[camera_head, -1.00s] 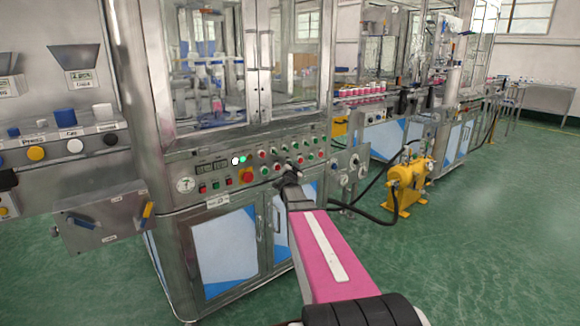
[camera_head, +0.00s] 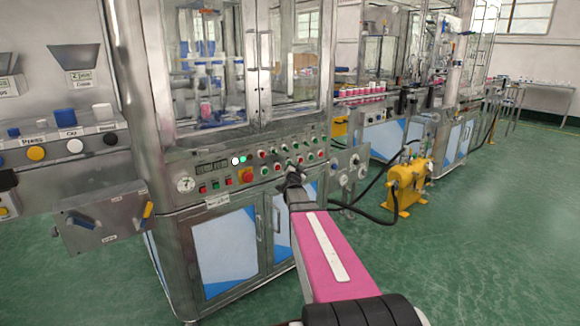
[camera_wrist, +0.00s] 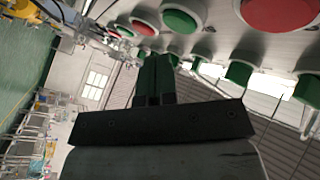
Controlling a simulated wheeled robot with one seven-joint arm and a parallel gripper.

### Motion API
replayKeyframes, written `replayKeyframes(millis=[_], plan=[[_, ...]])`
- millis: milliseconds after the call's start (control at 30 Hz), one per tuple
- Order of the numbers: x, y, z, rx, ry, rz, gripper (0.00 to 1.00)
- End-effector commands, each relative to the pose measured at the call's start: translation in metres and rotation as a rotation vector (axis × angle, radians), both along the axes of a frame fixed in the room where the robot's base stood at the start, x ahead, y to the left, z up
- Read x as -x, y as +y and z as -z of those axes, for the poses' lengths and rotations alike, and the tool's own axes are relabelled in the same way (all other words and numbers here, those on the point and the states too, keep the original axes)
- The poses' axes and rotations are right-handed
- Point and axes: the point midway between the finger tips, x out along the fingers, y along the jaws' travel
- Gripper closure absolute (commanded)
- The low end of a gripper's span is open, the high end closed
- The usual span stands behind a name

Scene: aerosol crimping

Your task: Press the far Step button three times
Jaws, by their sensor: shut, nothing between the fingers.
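The control panel (camera_head: 215,172) on the front of the machine carries rows of red and green buttons. Their labels are too small to read, so I cannot tell which one is the far Step button. My gripper (camera_head: 292,172) is shut and empty, close in front of the panel's right half, and hides part of the lower row. In the wrist view my gripper (camera_wrist: 157,60) has its fingers together, near the panel face. A red button (camera_wrist: 145,28) and a green button (camera_wrist: 181,20) show beyond the fingertips. Contact with any button cannot be told.
A red emergency knob (camera_head: 246,175) and a lit white lamp (camera_head: 236,161) are on the panel's left. A grey box with handles (camera_head: 105,215) juts out at left. A yellow pump (camera_head: 408,185) with black hoses stands right on the open green floor.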

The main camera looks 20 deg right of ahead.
Motion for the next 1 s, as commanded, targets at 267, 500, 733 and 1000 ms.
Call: replayKeyframes(millis=[267,500,733,1000], plan=[[0.025,-0.008,0.0,0.001,0.001,0.001,1.0],[0.04,-0.014,0.0,0.002,0.001,0.0,1.0],[0.039,-0.014,0.0,0.001,0.0,0.0,1.0],[0.039,-0.014,0.0,0.001,0.0,0.0,1.0]])
